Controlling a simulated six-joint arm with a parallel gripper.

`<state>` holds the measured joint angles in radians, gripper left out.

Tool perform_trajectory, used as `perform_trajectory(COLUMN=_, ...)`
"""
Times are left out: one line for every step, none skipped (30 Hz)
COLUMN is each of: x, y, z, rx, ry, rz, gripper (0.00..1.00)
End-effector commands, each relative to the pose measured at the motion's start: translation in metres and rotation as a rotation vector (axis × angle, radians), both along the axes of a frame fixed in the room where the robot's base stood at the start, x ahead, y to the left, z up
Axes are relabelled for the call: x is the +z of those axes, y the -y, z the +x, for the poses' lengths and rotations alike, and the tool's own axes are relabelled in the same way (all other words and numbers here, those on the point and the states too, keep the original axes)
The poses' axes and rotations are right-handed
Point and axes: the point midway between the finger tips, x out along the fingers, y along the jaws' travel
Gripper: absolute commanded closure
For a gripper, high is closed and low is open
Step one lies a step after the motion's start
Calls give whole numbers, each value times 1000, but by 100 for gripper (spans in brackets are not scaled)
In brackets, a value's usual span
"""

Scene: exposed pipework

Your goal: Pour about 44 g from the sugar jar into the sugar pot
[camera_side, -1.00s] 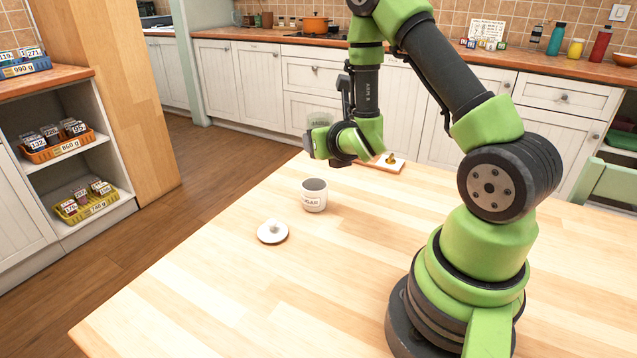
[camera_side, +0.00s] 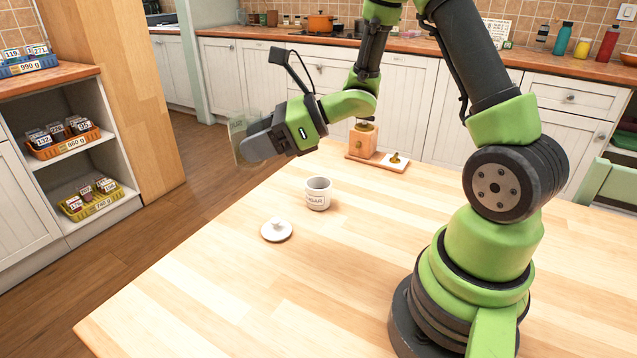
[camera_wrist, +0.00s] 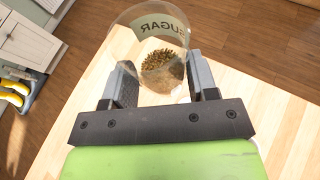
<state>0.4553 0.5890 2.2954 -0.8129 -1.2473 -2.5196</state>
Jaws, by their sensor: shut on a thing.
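The sugar jar (camera_side: 238,136) is clear glass and is held in my gripper (camera_side: 258,143), up in the air to the left of the sugar pot in the side view. In the wrist view the jar (camera_wrist: 150,22) sits between the two fingers of my gripper (camera_wrist: 161,80), with a SUGAR label and brown grains (camera_wrist: 162,70) inside. The jar looks somewhat tilted in the side view; its exact angle is hard to tell. The sugar pot (camera_side: 318,197) is a white, labelled cup standing upright and open on the table. The jar and pot are well apart.
A white round lid (camera_side: 277,230) lies on the table in front of the pot. The front of the wooden table (camera_side: 230,300) is clear.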

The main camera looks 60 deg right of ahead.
Motion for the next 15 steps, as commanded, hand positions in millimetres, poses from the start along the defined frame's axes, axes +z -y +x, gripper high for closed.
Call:
perform_trajectory(x=-2, y=-11, z=1, rx=50, ry=-1, rz=1, gripper=75)
perform_trajectory(x=-4, y=-16, z=4, rx=51, ry=-1, rz=2, gripper=75)
perform_trajectory(x=-5, y=-18, z=7, rx=35, ry=-2, rz=2, gripper=75)
perform_trajectory(x=-7, y=-19, z=10, rx=19, ry=-2, rz=2, gripper=75)
perform_trajectory(x=-8, y=-20, z=12, rx=5, ry=-2, rz=3, gripper=75)
perform_trajectory(x=-10, y=-20, z=15, rx=-15, ry=-2, rz=2, gripper=75)
perform_trajectory(x=-11, y=-20, z=17, rx=-32, ry=-1, rz=3, gripper=75)
perform_trajectory(x=-12, y=-21, z=20, rx=-49, ry=-1, rz=2, gripper=75)
perform_trajectory(x=-14, y=-21, z=22, rx=-72, ry=-2, rz=2, gripper=75)
perform_trajectory(x=-16, y=-21, z=25, rx=-91, ry=-2, rz=2, gripper=75)
perform_trajectory(x=-18, y=-21, z=27, rx=-112, ry=-3, rz=2, gripper=75)
perform_trajectory(x=-21, y=-20, z=29, rx=-142, ry=-3, rz=3, gripper=75)
perform_trajectory(x=-23, y=-20, z=31, rx=-165, ry=-3, rz=2, gripper=75)
perform_trajectory(x=-25, y=-19, z=33, rx=-191, ry=-3, rz=2, gripper=75)
perform_trajectory(x=-29, y=-18, z=36, rx=-226, ry=-4, rz=2, gripper=75)
